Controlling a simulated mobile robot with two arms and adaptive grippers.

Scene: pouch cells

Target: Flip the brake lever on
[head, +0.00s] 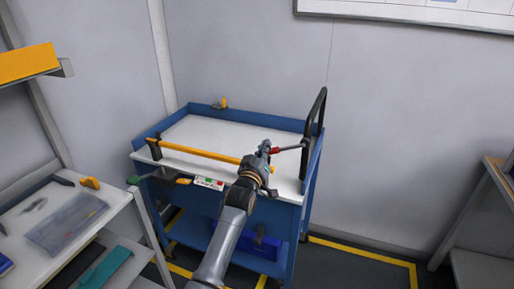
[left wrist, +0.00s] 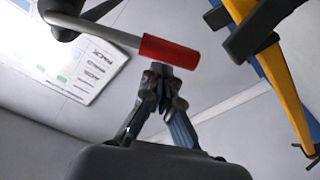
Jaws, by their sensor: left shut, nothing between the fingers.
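A lever with a red grip (head: 275,150) and a grey metal rod sticks out at the right front of the blue cart. In the left wrist view its red grip (left wrist: 168,52) lies across the picture just beyond my fingertips. My left gripper (head: 264,148) is at the free end of the grip in the head view. In the left wrist view my left gripper (left wrist: 161,75) is shut and empty, its tips close to the red grip. I cannot tell whether they touch. My right gripper is not in view.
A yellow bar (head: 195,150) crosses the cart's front and ends near my gripper. A black handle (head: 318,112) rises at the cart's right side. The white cart top (head: 240,133) is mostly bare. A shelf (head: 125,215) stands close at left. Floor at right is clear.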

